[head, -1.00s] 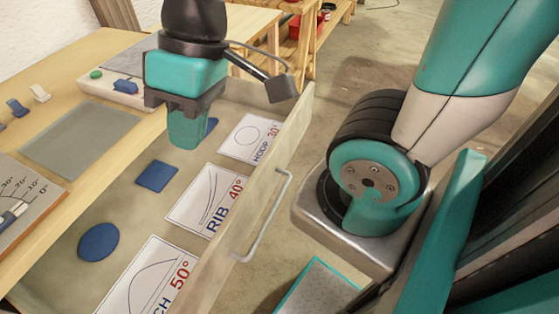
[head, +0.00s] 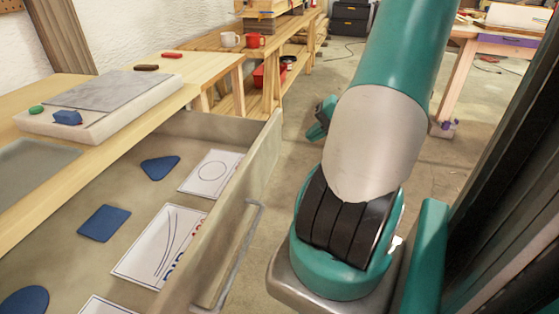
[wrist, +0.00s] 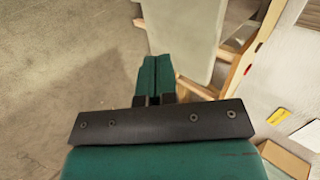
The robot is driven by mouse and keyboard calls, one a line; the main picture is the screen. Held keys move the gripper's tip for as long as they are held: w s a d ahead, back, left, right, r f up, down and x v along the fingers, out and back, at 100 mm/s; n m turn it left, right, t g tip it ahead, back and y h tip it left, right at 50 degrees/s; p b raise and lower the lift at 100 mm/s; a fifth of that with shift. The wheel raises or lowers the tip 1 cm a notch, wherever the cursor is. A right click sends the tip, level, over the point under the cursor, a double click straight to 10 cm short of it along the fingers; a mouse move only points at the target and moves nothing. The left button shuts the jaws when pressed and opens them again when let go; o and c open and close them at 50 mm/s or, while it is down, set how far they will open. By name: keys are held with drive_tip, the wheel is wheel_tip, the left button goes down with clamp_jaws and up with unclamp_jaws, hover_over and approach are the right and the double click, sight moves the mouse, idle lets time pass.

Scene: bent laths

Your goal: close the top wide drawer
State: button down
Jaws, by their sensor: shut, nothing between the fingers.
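The wide drawer (head: 230,220) stands open below the wooden bench top, with its front panel and a metal bar handle (head: 240,255) facing the floor on the right. Inside lie blue flat shapes, such as a square (head: 104,223) and a triangle (head: 160,168), beside printed cards (head: 211,172). My gripper (wrist: 154,72) shows in the wrist view, its green fingers together and empty, over the floor and pointing toward a pale slab. In the head view my arm is right of the drawer front, apart from it, and hides most of the gripper.
On the bench top is a pale block with a grey plate (head: 105,90). A farther bench holds a white mug (head: 230,40) and a red mug (head: 255,40). Another table (head: 500,45) stands at the back right. Concrete floor (head: 340,70) lies open between them.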

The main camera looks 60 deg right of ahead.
drive_tip(key=s+d+f+m, duration=0.1)
drive_tip(key=s, duration=0.1)
drive_tip(key=b, duration=0.2)
approach(271, 156)
drive_tip(key=shift+h, duration=0.3)
drive_tip(key=x, duration=0.5)
drive_tip(key=shift+s+a+f, duration=0.1)
drive_tip(key=shift+a+f, duration=0.2)
drive_tip(key=shift+f, duration=0.3)
drive_tip(key=shift+w+a, duration=0.1)
drive_tip(key=shift+w, duration=0.45)
